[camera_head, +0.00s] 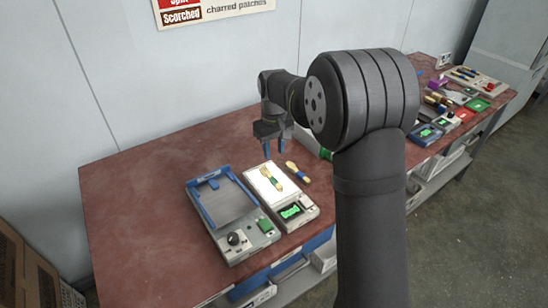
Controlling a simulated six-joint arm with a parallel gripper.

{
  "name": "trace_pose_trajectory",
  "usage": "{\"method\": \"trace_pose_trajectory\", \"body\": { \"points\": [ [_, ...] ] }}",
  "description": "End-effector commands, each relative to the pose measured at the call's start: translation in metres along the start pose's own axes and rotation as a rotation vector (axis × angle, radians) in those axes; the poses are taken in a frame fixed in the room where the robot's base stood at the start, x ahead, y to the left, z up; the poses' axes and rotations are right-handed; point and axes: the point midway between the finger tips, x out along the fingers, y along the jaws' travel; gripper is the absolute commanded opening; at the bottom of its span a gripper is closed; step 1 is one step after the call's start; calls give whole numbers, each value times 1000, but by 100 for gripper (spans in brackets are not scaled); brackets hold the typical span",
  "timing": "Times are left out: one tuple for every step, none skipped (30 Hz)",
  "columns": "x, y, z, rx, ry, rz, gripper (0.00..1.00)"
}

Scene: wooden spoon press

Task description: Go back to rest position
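My gripper (275,153) points down above the back of the white-topped device, with its two blue fingers apart and nothing visible between them. A small wooden spoon-like piece (268,174) with green on it lies on the white top plate (259,186) of that device. A second wooden piece (297,172) with a dark blue part lies on the table just right of the plate. A press-like device (221,207) with a blue frame and a grey bed stands to the left; its bed looks empty. My arm hides part of the table on the right.
The reddish table (130,190) is clear on the left and at the back left. The white device has a green display (290,211) at its front; the blue-framed one has a black knob (234,239). Several tools and devices crowd the table's far right. A wall stands behind.

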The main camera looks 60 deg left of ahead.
Motion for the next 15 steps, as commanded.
{"method": "trace_pose_trajectory", "body": {
  "points": [
    [-2, 0, 0, 0, 0, 0, 35],
    [-3, 0, 0, 0, 0, 0, 35],
    [-3, 0, 0, 0, 0, 0, 35],
    [-3, 0, 0, 0, -1, 0, 35],
    [-3, 0, 0, 0, -1, 0, 35],
    [-3, 0, 0, 0, -1, 0, 35],
    [-3, 0, 0, 0, -1, 0, 35],
    [-3, 0, 0, 0, -1, 0, 35],
    [-3, 0, 0, 0, -1, 0, 35],
    [-3, 0, 0, 0, -1, 0, 35],
    [-2, 0, 0, 0, -1, 0, 35],
    [-1, 0, 0, 0, -1, 0, 35],
    [0, 0, 0, 0, -1, 0, 35],
    [2, 0, 0, 0, -2, -1, 35],
    [5, 0, 0, 0, -2, -1, 35]
  ]
}}
